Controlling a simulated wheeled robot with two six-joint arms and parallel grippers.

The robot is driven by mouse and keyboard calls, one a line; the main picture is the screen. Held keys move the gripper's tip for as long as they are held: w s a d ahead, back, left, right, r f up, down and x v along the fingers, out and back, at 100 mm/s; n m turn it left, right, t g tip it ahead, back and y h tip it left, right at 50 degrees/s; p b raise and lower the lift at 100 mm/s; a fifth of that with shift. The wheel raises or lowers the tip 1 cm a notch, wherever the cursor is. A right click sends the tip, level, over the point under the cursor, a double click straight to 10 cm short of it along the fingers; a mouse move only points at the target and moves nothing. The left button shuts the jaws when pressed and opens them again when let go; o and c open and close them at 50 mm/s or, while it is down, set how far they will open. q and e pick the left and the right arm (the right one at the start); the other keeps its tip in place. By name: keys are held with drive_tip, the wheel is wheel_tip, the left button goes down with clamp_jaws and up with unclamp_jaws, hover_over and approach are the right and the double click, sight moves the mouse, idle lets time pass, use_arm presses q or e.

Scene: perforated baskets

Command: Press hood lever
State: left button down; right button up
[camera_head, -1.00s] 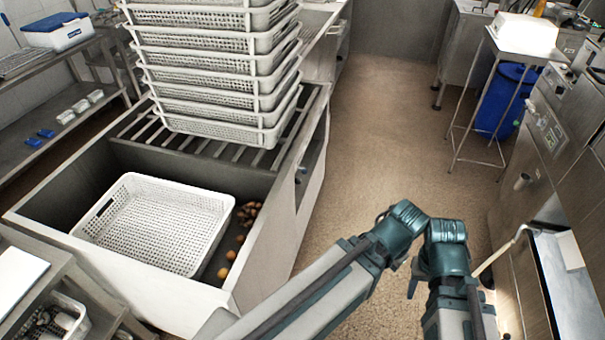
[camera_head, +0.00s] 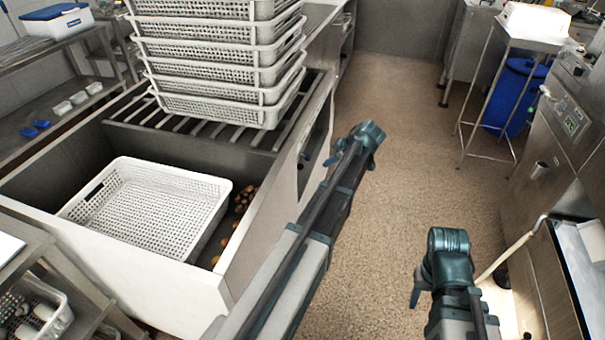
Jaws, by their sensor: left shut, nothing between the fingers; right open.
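The hood lever (camera_head: 514,244), a pale bent bar, slants down and left from the front of the steel machine (camera_head: 560,150) at the right. My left arm reaches up beside the wash basin, and its small gripper (camera_head: 331,160) is shut and empty next to the basin's right side, well away from the lever. My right gripper (camera_head: 418,288) is open and empty, just left of the lever's lower end. It is partly hidden by my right arm, and I cannot tell whether anything touches the lever.
A steel basin (camera_head: 246,283) at the left holds a white perforated basket (camera_head: 205,183) and several small brown-orange items. More baskets (camera_head: 215,75) are stacked on its rack. A steel stand (camera_head: 497,88) and a blue bin (camera_head: 520,95) stand at the back right. The middle floor is clear.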

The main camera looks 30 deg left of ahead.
use_arm(q)
drive_tip(key=w+a+n+y+b, duration=0.1)
drive_tip(key=w+a+n, duration=0.2)
drive_tip(key=a, duration=0.4)
drive_tip(key=shift+w+a+f+n, duration=0.3)
drive_tip(key=shift+a+f+n, duration=0.1)
drive_tip(key=shift+n, duration=0.3)
use_arm(e)
wheel_tip(320, 180, down, 2)
drive_tip(key=shift+f, duration=0.15)
drive_tip(key=shift+f, duration=0.1)
use_arm(q)
drive_tip(key=w+d+f+b+x, duration=0.1)
drive_tip(key=d+b+x, duration=0.1)
drive_tip(key=b+x, duration=0.9)
drive_tip(key=shift+x, duration=1.2)
use_arm(e)
wheel_tip(320, 180, down, 11)
use_arm(q)
drive_tip(key=shift+w+d, duration=0.1)
drive_tip(key=shift+d, duration=0.05)
